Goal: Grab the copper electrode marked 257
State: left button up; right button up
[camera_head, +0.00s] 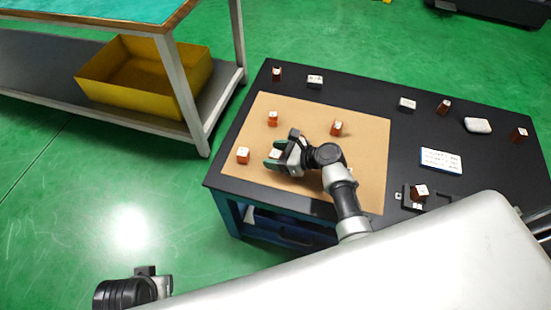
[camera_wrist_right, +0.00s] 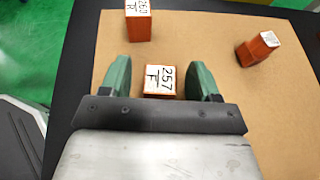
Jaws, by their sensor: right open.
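The copper electrode marked 257 F (camera_wrist_right: 160,80) stands on the tan mat with its white label up. In the head view it (camera_head: 275,154) is partly hidden by my right gripper (camera_head: 275,154). In the wrist view my right gripper (camera_wrist_right: 161,78) is open, with one green finger on each side of the electrode. A gap shows on both sides, wider on the right. The electrode's lower part is hidden behind the gripper body. A black part of my left arm shows at the lower left of the head view, without visible fingers.
More orange blocks (camera_head: 243,155) share the mat (camera_head: 365,185). A white-topped box (camera_head: 440,161) and a black holder (camera_head: 408,200) lie right. A yellow bin (camera_head: 135,95) is on the shelf.

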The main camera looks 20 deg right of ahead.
jog(key=shift+c, duration=0.2)
grip_shut()
jog(key=shift+r, duration=0.1)
